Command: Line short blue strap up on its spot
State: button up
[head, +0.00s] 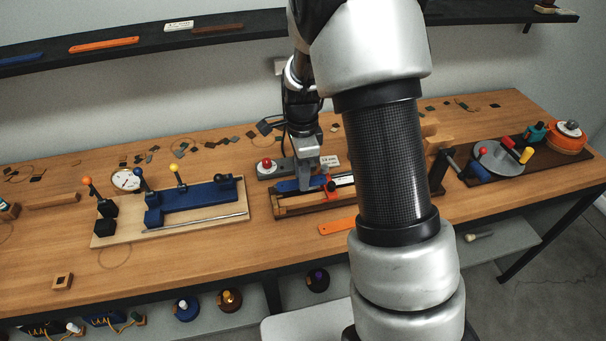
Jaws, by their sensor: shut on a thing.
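The short blue strap (288,186) is at the middle of the bench, over the dark wooden stamping fixture (292,210). My gripper (307,186) points down and is shut on the strap. The arm and gripper hide part of the strap and fixture. I cannot tell whether the strap touches the fixture's bed or hangs just above it. A red part (331,186) of the fixture is just right of my gripper. A grey bar with a red knob (266,164) and a white label (330,160) lies behind.
A blue fixture on a pale board (187,225) stands to the left. An orange strip (338,226) lies in front of the stamping fixture, partly behind my arm. A round grey plate device (500,157) is at the right. Small dark pieces lie scattered along the back.

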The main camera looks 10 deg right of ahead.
aim_at(302, 199)
dwell(0.3)
jog(key=shift+f+b, duration=1.2)
jog(key=shift+f, duration=0.6)
jog(key=shift+f+b, duration=0.75)
jog(key=shift+f, duration=0.45)
jog(key=o, duration=1)
jog(key=shift+c, duration=0.9)
jog(key=shift+r, duration=0.1)
